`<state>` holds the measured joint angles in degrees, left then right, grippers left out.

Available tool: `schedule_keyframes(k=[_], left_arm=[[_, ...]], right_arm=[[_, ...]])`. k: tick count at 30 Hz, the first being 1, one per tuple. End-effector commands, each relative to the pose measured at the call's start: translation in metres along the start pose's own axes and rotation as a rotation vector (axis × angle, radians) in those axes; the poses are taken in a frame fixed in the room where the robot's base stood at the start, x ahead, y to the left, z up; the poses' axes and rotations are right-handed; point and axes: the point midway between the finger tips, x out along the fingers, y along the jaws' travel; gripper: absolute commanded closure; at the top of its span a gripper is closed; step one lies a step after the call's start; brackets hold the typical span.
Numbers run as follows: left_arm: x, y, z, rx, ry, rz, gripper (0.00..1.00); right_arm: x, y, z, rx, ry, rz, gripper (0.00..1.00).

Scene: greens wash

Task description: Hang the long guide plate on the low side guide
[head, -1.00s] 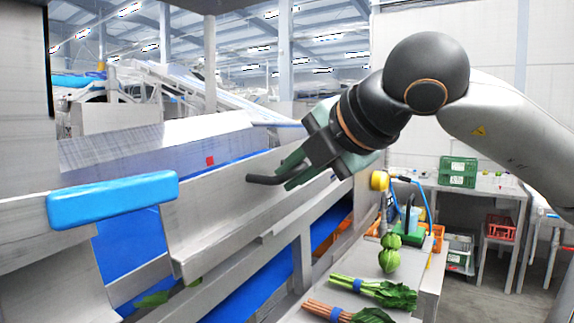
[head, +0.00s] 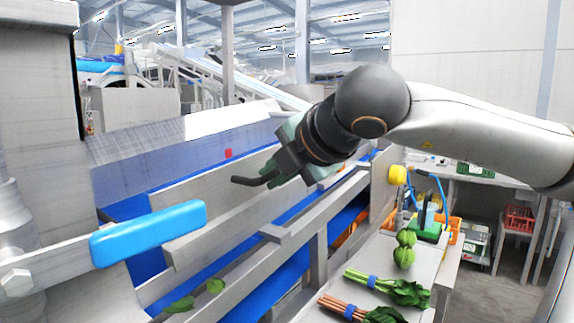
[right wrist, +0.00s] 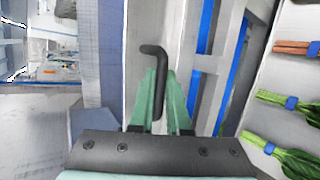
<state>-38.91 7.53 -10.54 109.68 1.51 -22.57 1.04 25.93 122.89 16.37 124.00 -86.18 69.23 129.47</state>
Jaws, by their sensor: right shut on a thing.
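The long guide plate (head: 222,215) is a pale grey metal panel with a black bent handle (head: 250,182). My right gripper (head: 276,170), with green fingers, is shut on this handle, which also shows between the fingers in the right wrist view (right wrist: 156,75). The plate slants over the blue belt, its near end partly behind a blue padded bar (head: 148,233). A low grey side rail (head: 315,212) runs along the near side of the belt; it seems to be the low side guide. I cannot tell whether the plate touches it. My left gripper is out of view.
At right a grey bench (head: 420,270) holds leafy bunches (head: 388,287), orange-brown stalks (head: 345,308) and a green vegetable (head: 404,250). A yellow fitting (head: 397,175) stands near the rail's far end.

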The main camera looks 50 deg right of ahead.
Motion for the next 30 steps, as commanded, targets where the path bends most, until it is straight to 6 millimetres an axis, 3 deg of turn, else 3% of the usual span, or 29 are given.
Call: schedule_keyframes(k=[8, 18, 30], left_arm=[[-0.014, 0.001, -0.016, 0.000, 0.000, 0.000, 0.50], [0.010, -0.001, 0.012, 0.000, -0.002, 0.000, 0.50], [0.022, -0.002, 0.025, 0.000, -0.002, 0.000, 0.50]], right_arm=[[0.016, 0.016, -0.004, -0.002, -0.001, 0.000, 1.00], [0.029, -0.005, -0.008, 0.001, -0.002, 0.004, 1.00], [0.036, -0.014, -0.009, 0.001, -0.001, 0.004, 1.00]])
